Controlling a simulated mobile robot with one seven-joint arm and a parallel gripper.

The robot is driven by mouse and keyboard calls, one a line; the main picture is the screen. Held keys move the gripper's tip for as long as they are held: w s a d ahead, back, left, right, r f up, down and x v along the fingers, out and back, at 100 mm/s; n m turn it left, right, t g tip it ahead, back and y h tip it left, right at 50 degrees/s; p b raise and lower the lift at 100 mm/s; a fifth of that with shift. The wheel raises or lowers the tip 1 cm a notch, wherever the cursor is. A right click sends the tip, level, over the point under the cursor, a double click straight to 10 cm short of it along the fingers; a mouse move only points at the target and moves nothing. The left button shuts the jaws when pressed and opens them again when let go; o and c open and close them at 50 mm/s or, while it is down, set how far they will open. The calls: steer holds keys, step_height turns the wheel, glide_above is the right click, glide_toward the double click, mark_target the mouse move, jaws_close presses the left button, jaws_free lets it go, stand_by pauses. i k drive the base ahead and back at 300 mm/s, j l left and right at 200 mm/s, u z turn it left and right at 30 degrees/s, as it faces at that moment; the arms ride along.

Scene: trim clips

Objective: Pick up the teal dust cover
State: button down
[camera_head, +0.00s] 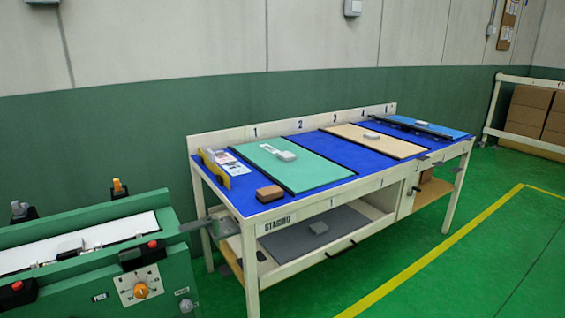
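A flat teal panel (312,174) lies on the blue top of the workbench (238,203), near the numbers 1 and 2. It is the only clearly teal piece on the bench, but I cannot tell whether it is the dust cover. A small pale grey block (287,156) and a white labelled piece (268,150) rest on its far left part. My gripper is not in view.
A brown block (269,193) and yellow upright plate (217,172) are at the bench's left end. A beige panel (382,143) and blue panel (430,129) lie farther right. A green machine (95,280) stands at front left. The floor at front right is clear.

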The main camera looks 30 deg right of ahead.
mark_target(299, 170)
steer(key=i+l, duration=0.1)
steer(key=l, duration=0.25)
steer(key=i+l+z, duration=0.1)
steer(key=l, duration=0.3)
steer(key=i+l, duration=0.15)
steer(key=l, duration=0.2)
steer(key=i+l, duration=0.1)
steer(key=l, duration=0.25)
steer(key=i+l+z, duration=0.1)
steer(key=l, duration=0.3)
steer(key=i+l, duration=0.15)
steer(key=l, duration=0.2)
steer(key=i+l+z, duration=0.1)
steer(key=l, duration=0.25)
steer(key=i+l, duration=0.25)
steer(key=i, duration=0.2)
steer(key=i+l, duration=0.25)
steer(key=i, duration=0.15)
steer(key=i+l, duration=0.2)
steer(key=i, duration=0.25)
steer(key=l+z, duration=0.05)
